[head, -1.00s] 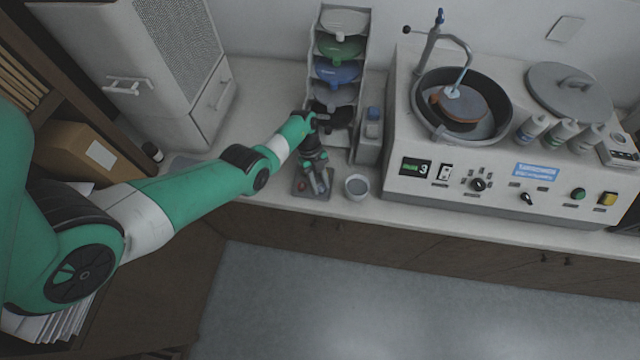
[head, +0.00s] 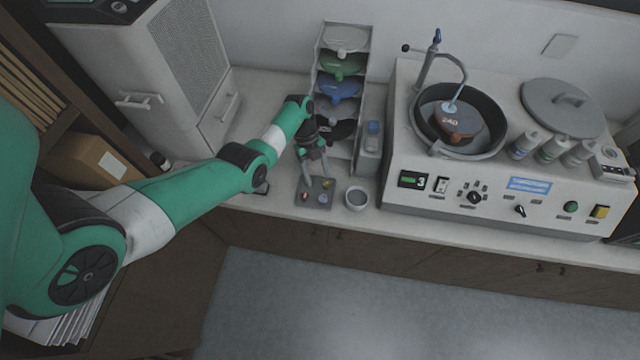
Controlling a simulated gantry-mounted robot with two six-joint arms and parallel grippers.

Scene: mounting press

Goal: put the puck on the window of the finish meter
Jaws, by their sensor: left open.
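A small dark tray (head: 316,203) at the counter's front edge holds several small round pucks, among them a reddish one (head: 305,197) and a pale one (head: 323,198). Which one is meant I cannot tell. My left gripper (head: 314,175) points down over the back of the tray, fingers apart, with nothing visible between them. A small grey instrument (head: 612,166) with a dark display on the right end of the polisher looks like the finish meter; its window is too small to make out. My right gripper is not in view.
A grey cup (head: 356,198) stands right of the tray. Behind are a rack of coloured discs (head: 341,66) and a grey dispenser box (head: 368,150). The polisher (head: 400,150) has a bowl, an upright arm, several bottles (head: 553,146) and a round lid (head: 563,107).

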